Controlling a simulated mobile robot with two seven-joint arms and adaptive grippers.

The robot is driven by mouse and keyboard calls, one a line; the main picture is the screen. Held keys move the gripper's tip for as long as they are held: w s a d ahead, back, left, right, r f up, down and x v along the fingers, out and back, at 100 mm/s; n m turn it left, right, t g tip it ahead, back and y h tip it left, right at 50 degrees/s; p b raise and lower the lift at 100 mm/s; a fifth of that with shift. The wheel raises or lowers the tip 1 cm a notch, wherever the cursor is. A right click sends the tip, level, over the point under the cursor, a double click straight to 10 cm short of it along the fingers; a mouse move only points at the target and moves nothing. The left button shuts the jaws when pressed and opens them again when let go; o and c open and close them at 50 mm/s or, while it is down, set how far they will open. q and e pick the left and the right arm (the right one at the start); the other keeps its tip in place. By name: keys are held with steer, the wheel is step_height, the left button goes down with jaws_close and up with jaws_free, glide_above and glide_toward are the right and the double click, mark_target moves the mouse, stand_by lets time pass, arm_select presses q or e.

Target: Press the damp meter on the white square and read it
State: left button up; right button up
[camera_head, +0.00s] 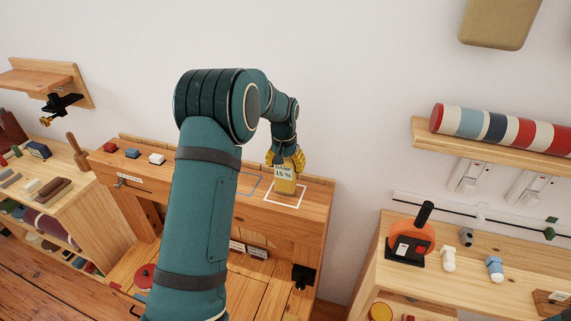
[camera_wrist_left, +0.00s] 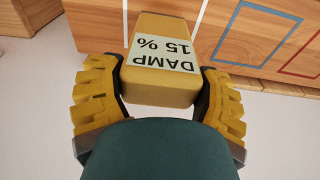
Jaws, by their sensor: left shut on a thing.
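The damp meter (camera_head: 285,187) is a yellow block with a pale label reading "DAMP 15 %". The label also shows upside down on the meter in the left wrist view (camera_wrist_left: 157,82). My left gripper (camera_head: 286,163) is shut on the meter, with a yellow ridged finger on each side in the left wrist view (camera_wrist_left: 160,78). The meter's far end lies inside the white square outline (camera_head: 302,196) on the wooden bench. It appears to meet the wood, but I cannot tell how firmly. My right gripper is not in view.
A blue outline (camera_head: 260,186) lies left of the white square. Red, blue and white blocks (camera_head: 157,159) sit at the bench's left end. A right-hand bench (camera_head: 463,287) holds an orange tool (camera_head: 411,240). A striped roll (camera_head: 497,128) rests on a wall shelf.

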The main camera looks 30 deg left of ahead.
arm_select(q)
steer(key=shift+f, duration=0.5)
stand_by(1.2)
steer(key=shift+r, duration=0.1)
steer(key=shift+r+p, duration=2.25)
steer(key=shift+r, duration=1.2)
